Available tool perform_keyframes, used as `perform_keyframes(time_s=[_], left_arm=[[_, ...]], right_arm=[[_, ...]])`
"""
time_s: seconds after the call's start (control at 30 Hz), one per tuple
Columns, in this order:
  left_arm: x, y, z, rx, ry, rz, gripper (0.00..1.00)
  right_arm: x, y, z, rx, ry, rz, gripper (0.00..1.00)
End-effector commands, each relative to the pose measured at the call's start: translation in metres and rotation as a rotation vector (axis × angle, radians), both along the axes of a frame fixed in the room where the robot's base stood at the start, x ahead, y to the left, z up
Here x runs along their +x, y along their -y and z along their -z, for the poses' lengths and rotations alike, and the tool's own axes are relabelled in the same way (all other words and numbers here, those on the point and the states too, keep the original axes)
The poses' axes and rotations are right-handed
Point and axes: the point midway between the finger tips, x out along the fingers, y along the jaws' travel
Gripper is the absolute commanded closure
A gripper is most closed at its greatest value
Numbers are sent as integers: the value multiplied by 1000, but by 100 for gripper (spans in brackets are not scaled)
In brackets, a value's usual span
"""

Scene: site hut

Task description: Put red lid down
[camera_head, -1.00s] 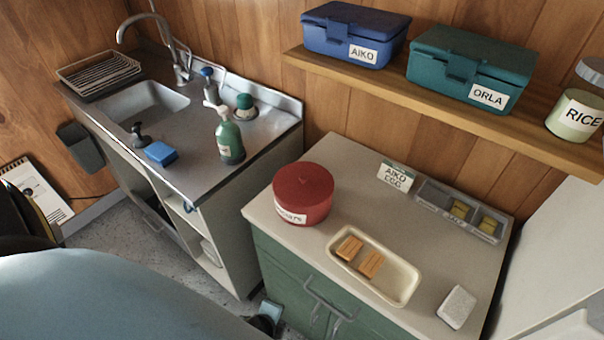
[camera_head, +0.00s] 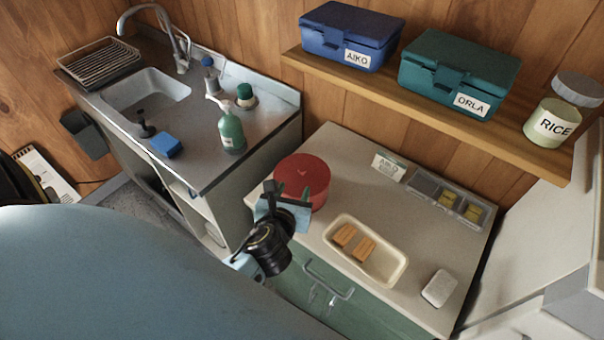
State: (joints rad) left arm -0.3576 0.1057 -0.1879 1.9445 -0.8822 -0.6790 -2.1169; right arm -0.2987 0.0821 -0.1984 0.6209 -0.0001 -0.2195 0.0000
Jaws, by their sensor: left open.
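A round red tin (camera_head: 319,190) with a flat red lid (camera_head: 302,171) on top stands at the left front of the green cabinet's counter (camera_head: 345,150). The lid looks level. My left gripper (camera_head: 288,188) is open, with nothing seen between its fingers. It is in front of the tin and covers its front left side and label. I cannot tell whether it touches the tin. My right gripper is not in view.
A cream tray (camera_head: 398,270) with wooden blocks, a white block (camera_head: 439,288), a small sign (camera_head: 388,166) and a grey divided box (camera_head: 425,183) share the counter. A shelf (camera_head: 430,105) with boxes and a rice jar (camera_head: 550,127) is above. The sink unit (camera_head: 190,160) stands left.

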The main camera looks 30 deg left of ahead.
Motion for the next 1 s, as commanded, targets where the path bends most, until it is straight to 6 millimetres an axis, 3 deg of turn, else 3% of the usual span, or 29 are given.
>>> perform_keyframes(time_s=[0.1,0.37,0.6,0.97,1.0], left_arm=[[17,-6,8,-2,1,-1,55],[35,-13,12,-3,0,-2,55],[67,-25,21,-4,-1,-2,55],[74,-27,25,-5,-1,0,55],[74,-27,25,-5,-1,0,60]], right_arm=[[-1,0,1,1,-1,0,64],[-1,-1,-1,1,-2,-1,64],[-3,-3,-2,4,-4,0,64],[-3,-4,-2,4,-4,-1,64],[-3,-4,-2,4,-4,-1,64]])
